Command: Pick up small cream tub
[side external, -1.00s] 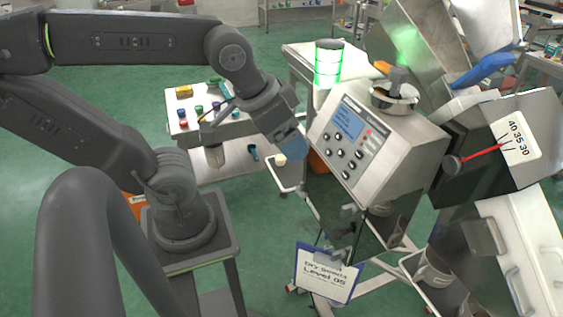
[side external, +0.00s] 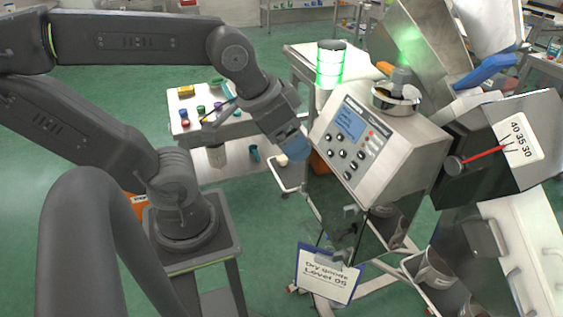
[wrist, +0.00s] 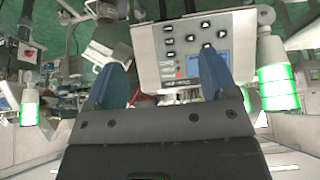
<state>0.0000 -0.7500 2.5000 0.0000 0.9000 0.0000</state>
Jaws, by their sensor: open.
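A small cream object (side external: 282,160), which looks like the cream tub, sits low near the white cart tray, just below and left of my gripper (side external: 293,148). The gripper partly covers it in the side view, so I cannot tell its full shape. My gripper has blue fingers and is tilted down beside the front of the metal detector's control box. In the wrist view the two blue fingers (wrist: 165,80) are spread apart with nothing between them. I cannot make out the tub clearly in the wrist view.
The control box (side external: 345,150) with screen and buttons stands close to the right of my gripper; it also fills the top of the wrist view (wrist: 185,50). A green-lit beacon (side external: 330,65) stands above it. A white table (side external: 235,130) with several coloured items is behind left.

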